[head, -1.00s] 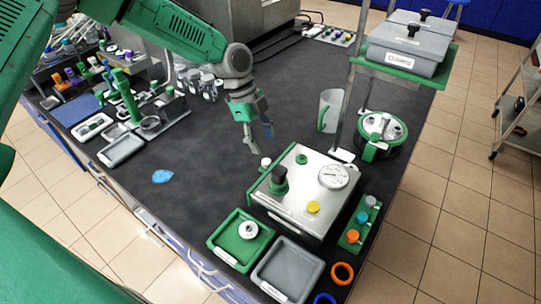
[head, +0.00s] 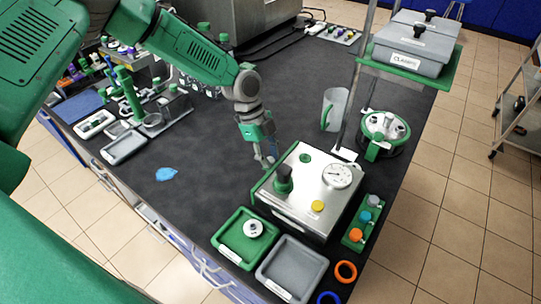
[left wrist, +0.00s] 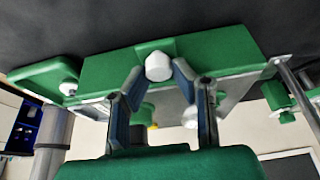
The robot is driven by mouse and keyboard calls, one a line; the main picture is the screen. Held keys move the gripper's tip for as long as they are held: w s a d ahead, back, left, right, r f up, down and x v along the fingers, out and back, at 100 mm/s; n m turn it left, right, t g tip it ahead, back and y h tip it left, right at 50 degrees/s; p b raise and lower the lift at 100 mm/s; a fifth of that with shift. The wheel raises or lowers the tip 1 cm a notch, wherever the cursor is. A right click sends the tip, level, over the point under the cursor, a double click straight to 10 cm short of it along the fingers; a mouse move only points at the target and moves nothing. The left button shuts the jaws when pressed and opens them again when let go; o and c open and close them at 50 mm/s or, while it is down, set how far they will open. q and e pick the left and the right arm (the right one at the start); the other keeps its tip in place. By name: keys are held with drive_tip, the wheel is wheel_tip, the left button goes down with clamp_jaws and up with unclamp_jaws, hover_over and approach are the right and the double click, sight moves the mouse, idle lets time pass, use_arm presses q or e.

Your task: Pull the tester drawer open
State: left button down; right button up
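The tester (head: 312,212) is a silver box with a round gauge and a green side, standing on the dark bench. In the left wrist view a white knob (left wrist: 159,66) sticks out from its green side panel (left wrist: 225,50), which appears to be the drawer front. My left gripper (head: 267,162) is at the tester's far left side. In the left wrist view its fingers (left wrist: 158,76) are apart, with the knob between the tips; a firm contact does not show. The gripper hides the knob in the head view. My right gripper is not in view.
A green tray (head: 231,254) with a white part and a grey tray (head: 266,278) lie in front of the tester. A clear jug (head: 333,108) and a metal post stand behind it.

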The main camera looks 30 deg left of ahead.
use_arm(q)
drive_tip(key=shift+w+a, duration=0.1)
drive_tip(key=shift+a, duration=0.3)
drive_tip(key=a+b, duration=0.1)
drive_tip(key=a, duration=0.2)
drive_tip(key=w+a+b, duration=0.1)
drive_tip(key=a, duration=0.3)
drive_tip(key=a+b, duration=0.1)
drive_tip(key=a, duration=0.2)
drive_tip(key=shift+w+a+f, duration=0.15)
drive_tip(key=shift+w+a, duration=0.05)
drive_tip(key=shift+a, duration=0.75)
drive_tip(key=shift+w, duration=0.1)
drive_tip(key=c, duration=1.3)
unclamp_jaws()
drive_tip(key=shift+c, duration=0.2)
drive_tip(key=shift+w+a, duration=0.1)
drive_tip(key=shift+a, duration=0.05)
drive_tip(key=shift+a, duration=0.1)
